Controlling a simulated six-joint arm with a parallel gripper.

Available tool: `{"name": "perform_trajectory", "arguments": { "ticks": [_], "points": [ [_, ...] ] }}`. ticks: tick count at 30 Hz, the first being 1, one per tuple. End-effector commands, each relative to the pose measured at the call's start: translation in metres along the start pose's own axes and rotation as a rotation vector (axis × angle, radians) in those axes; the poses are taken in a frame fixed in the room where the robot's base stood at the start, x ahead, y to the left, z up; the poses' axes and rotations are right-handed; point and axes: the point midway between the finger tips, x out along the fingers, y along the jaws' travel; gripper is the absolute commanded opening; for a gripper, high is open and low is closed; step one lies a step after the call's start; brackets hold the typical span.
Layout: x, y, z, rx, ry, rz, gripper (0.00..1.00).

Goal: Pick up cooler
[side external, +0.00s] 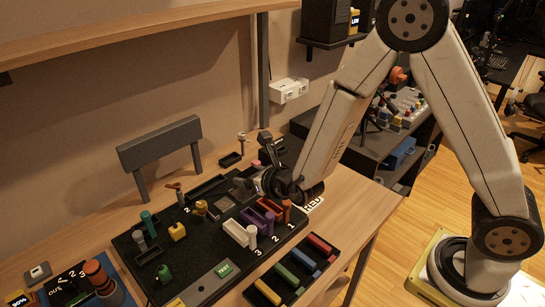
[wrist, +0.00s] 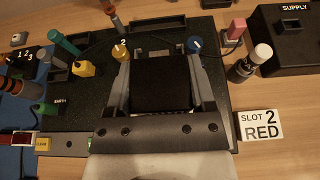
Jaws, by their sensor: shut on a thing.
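My gripper (side external: 252,184) reaches down over the back right part of the black work board (side external: 124,243). In the wrist view, my gripper's two grey fingers (wrist: 160,62) stand on either side of a dark, box-shaped block, which appears to be the cooler (wrist: 162,88). The fingers are shut on it. In the side view the block is largely hidden by my gripper and wrist, and I cannot tell whether it is clear of the board.
White, purple and orange pieces (side external: 240,232) stand on the board near my gripper. A tray of coloured bars (side external: 293,272) lies in front. In the wrist view, a dark cylinder (wrist: 250,65), a pink block (wrist: 235,30) and a "SLOT 2 RED" card (wrist: 261,124) are at the right.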

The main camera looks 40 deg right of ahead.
Motion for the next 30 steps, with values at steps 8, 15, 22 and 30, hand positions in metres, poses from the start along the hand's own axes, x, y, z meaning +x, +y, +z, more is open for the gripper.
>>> {"name": "perform_trajectory", "arguments": {
  "ticks": [8, 15, 22, 30],
  "points": [
    [-0.027, -0.004, 0.002, 0.001, -0.003, 0.0, 0.0],
    [-0.033, -0.004, 0.001, 0.0, -0.002, 0.0, 0.0],
    [-0.033, -0.004, 0.002, 0.0, -0.002, 0.0, 0.0],
    [-0.033, -0.004, 0.002, 0.0, -0.002, -0.001, 0.0]
  ]
}}
